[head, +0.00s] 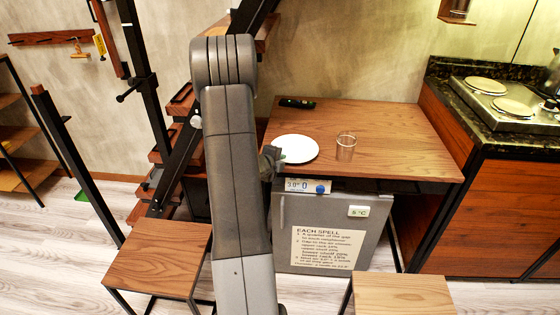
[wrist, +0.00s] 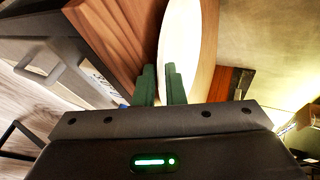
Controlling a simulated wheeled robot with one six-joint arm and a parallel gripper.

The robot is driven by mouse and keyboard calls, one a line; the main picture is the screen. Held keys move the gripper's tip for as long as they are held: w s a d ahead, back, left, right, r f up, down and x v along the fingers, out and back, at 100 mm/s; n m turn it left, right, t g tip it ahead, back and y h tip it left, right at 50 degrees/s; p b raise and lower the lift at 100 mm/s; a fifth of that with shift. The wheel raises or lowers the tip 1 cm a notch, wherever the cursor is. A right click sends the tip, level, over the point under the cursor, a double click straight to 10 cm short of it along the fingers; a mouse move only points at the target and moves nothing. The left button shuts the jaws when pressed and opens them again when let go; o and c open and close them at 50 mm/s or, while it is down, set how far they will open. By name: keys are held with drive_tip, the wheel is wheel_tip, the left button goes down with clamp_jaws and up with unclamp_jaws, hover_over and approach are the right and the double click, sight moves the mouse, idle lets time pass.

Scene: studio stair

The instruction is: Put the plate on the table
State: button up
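The white plate (head: 297,149) is round and level, over the front left part of the wooden table (head: 410,135). I cannot tell whether it touches the tabletop. My gripper (head: 275,158) is at the plate's left rim, mostly hidden behind my arm in the head view. In the wrist view, the green fingers (wrist: 161,85) are close together with the plate's edge (wrist: 181,35) running between them. They look shut on the rim.
A clear glass (head: 346,146) stands right of the plate. A dark small object (head: 297,103) lies at the table's back left. A small fridge (head: 327,225) is below. Stools (head: 160,258) stand in front, a stove counter (head: 505,100) at right. The table's right part is clear.

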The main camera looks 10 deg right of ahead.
drive_tip(key=shift+r, duration=0.1)
drive_tip(key=v, duration=1.2)
drive_tip(key=shift+p, duration=0.3)
drive_tip(key=shift+d, duration=0.15)
